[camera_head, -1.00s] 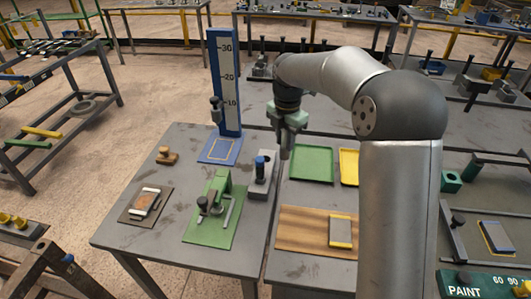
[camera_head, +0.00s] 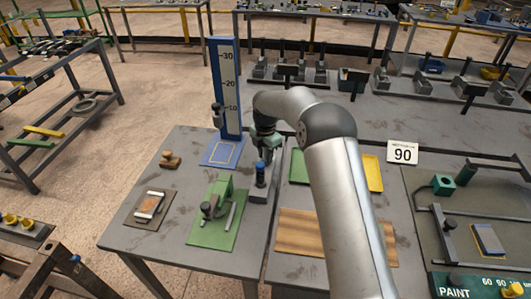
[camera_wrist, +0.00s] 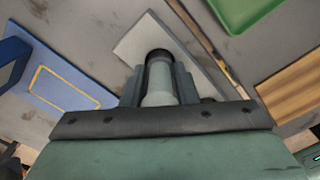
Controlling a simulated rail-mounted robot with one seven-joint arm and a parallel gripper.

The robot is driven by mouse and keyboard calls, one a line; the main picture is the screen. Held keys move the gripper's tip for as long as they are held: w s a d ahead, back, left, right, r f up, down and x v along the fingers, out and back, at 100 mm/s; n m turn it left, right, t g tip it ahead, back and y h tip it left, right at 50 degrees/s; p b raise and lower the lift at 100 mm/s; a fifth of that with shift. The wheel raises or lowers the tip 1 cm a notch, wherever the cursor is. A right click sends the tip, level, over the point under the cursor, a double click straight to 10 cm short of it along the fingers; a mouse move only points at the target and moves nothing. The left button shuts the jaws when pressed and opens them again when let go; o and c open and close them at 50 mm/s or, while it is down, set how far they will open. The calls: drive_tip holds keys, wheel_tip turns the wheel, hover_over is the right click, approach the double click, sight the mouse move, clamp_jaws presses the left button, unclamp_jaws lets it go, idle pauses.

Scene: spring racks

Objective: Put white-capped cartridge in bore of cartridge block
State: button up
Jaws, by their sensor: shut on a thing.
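My gripper (camera_head: 267,154) is above the far part of the grey cartridge block (camera_head: 258,193) on the left table. In the wrist view, the gripper (camera_wrist: 159,88) is shut on a pale grey-white cylinder (camera_wrist: 158,86), apparently the white-capped cartridge, with a dark far end. The block's pale top (camera_wrist: 134,45) shows beyond that end. The bore is hidden, and I cannot tell whether the held cartridge touches the block.
A green fixture (camera_head: 217,205) stands left of the block. A tall blue scale (camera_head: 226,90) rises behind, with a blue pad (camera_head: 222,153) at its foot. A green tray (camera_head: 298,168) and wooden board (camera_head: 296,232) lie right. My arm hides part of the right table.

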drive_tip(key=shift+f, duration=0.1)
drive_tip(key=o, duration=1)
drive_tip(key=shift+o, duration=0.2)
wheel_tip(320, 180, up, 12)
drive_tip(key=shift+r+b, duration=0.25)
drive_tip(key=shift+b, duration=0.65)
drive_tip(key=s+d+r+m, duration=0.3)
drive_tip(key=s+d+m, duration=0.4)
drive_tip(key=s, duration=0.3)
drive_tip(key=s+d+r+m, duration=0.4)
drive_tip(key=s+d+m, duration=0.25)
drive_tip(key=s, duration=0.35)
drive_tip(key=s+d+f+m, duration=0.2)
drive_tip(key=s+m, duration=0.2)
drive_tip(key=s, duration=0.3)
drive_tip(key=s+d+f+m, duration=0.1)
drive_tip(key=s+f+m, duration=0.1)
drive_tip(key=s+m, duration=0.3)
drive_tip(key=s+d+f+m, duration=0.2)
drive_tip(key=s+m, duration=0.2)
drive_tip(key=s, duration=0.5)
drive_tip(key=shift+s+d+f+t, duration=0.15)
drive_tip(key=shift+d+f+t, duration=0.15)
drive_tip(key=shift+d+t, duration=0.1)
